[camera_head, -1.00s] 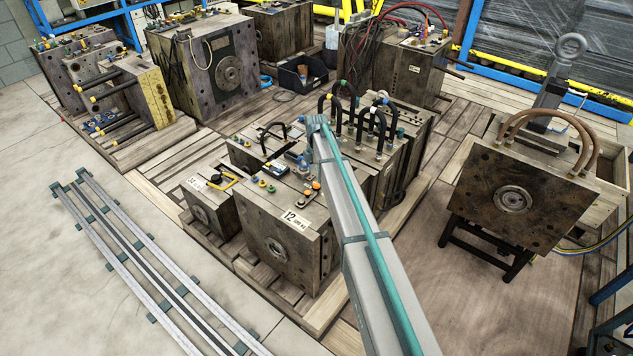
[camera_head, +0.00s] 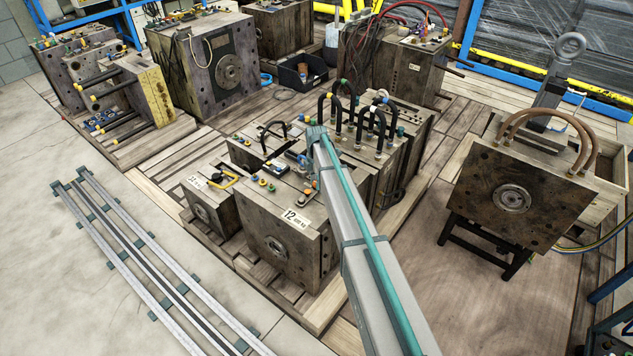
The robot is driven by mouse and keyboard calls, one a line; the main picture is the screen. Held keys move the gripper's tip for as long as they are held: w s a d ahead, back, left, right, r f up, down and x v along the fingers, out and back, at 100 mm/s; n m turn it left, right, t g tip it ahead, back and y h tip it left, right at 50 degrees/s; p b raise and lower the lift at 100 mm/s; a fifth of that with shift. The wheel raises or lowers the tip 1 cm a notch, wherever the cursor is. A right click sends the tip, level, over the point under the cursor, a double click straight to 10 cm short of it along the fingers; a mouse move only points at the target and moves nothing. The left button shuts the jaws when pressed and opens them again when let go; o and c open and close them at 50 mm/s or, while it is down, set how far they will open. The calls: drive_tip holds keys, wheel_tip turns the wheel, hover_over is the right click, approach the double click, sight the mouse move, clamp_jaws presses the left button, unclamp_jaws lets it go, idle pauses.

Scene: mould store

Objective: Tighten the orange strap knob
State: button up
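The mould labelled 12 (camera_head: 288,240) stands at the middle of the pallet, with small coloured knobs and fittings on its top. A small orange knob (camera_head: 308,192) shows on that top, close to the left side of my arm. A strap on it is too small to make out. My arm reaches in from the lower right, and its end is above the mould's top. My gripper (camera_head: 304,162) is at best a small dark shape just below the arm's end. Its fingers cannot be made out, nor whether it touches anything.
Black hose loops (camera_head: 362,125) stand up on the mould behind my arm. A smaller mould (camera_head: 210,210) with a yellow-handled tool on top is to the left. A mould on a black stand (camera_head: 520,205) is at right. Metal rails (camera_head: 150,265) lie on clear floor at left.

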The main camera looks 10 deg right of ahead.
clamp_jaws()
